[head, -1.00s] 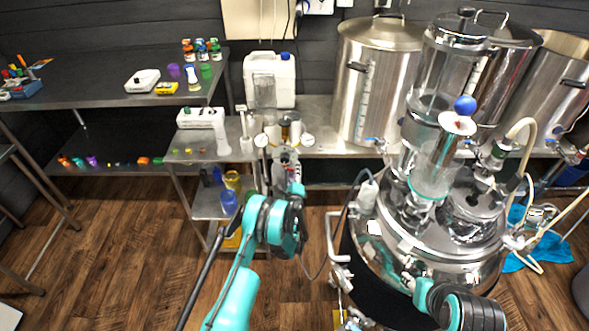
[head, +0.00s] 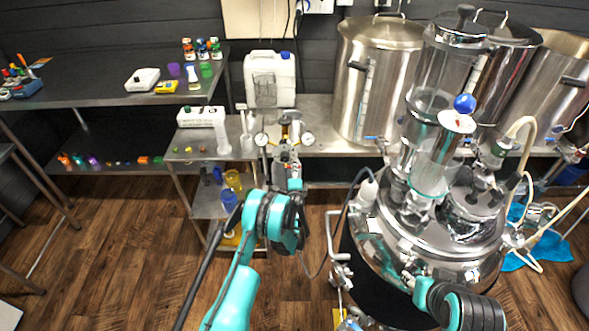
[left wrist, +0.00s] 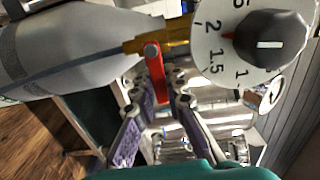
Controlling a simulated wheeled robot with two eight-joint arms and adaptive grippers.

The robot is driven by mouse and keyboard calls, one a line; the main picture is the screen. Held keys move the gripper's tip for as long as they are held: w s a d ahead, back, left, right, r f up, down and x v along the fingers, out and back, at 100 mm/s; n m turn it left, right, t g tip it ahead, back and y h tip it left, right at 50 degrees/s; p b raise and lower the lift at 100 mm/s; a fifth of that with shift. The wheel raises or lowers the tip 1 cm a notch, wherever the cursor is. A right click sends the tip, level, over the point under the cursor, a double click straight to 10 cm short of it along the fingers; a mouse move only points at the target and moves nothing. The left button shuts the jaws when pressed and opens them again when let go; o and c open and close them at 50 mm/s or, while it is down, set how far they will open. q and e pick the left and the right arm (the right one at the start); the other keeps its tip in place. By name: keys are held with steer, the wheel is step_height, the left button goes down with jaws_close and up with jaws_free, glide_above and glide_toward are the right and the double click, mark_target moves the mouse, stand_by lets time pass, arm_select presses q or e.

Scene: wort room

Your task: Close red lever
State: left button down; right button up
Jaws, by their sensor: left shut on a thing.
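In the left wrist view the red lever (left wrist: 157,72) hangs from its pivot on a brass-coloured fitting (left wrist: 170,42), slightly tilted. Its lower end lies between the purple-padded fingers of my left gripper (left wrist: 158,104), which is shut on it. In the head view my left gripper (head: 289,168) is small, behind my teal forearm, in front of the two-gauge fitting; the red lever cannot be made out there. My right arm shows at the lower right of the head view, but its fingers do not show.
A dial with a black knob (left wrist: 268,40) sits right of the lever, and a grey cylinder (left wrist: 75,50) left of it. A steel shelf unit (head: 190,152) with bottles stands at the left. A large steel vessel (head: 440,262) with glass columns fills the right.

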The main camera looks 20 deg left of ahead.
arm_select(q)
steer(key=c, duration=1.5)
jaws_free()
steer(key=shift+c, duration=0.2)
